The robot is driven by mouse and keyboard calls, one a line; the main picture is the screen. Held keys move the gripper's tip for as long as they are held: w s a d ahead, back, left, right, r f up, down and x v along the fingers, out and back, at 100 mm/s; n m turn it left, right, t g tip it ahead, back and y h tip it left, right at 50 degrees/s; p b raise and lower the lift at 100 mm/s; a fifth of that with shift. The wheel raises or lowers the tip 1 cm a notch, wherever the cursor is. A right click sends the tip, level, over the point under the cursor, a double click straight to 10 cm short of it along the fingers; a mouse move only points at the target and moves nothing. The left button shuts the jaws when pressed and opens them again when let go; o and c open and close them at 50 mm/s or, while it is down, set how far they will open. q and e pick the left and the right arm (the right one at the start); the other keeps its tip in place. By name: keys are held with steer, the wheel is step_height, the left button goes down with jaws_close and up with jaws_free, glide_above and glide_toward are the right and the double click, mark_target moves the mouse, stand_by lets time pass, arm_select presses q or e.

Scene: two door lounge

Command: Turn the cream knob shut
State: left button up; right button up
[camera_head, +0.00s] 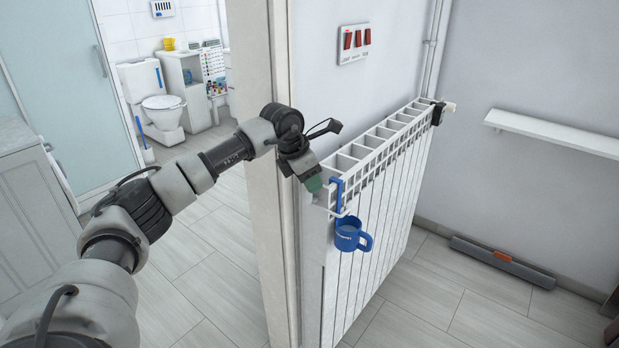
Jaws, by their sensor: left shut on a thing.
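A white radiator (386,190) runs along the wall away from me. A small cream knob (449,107) shows at its far upper end, beside a black fitting (438,114). My left gripper (317,191) is at the radiator's near upper end, well apart from that cream knob. It points down, with green at its tip. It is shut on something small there. What lies between the fingers is mostly hidden, and I cannot tell its colour. My right gripper is out of view.
A blue mug (351,234) hangs from a blue hook (338,195) on the radiator's near end, close to my gripper. A door frame edge (265,190) stands left of it. A red-switch panel (354,44) and white shelf (540,132) are on the walls.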

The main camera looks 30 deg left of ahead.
arm_select(q)
steer(key=shift+r, duration=0.1)
steer(key=o, duration=0.9)
steer(key=v, duration=1)
steer(key=shift+a+r+b, duration=0.15)
steer(key=shift+r+b, duration=0.2)
steer(key=shift+b, duration=0.05)
steer(key=shift+s, duration=0.1)
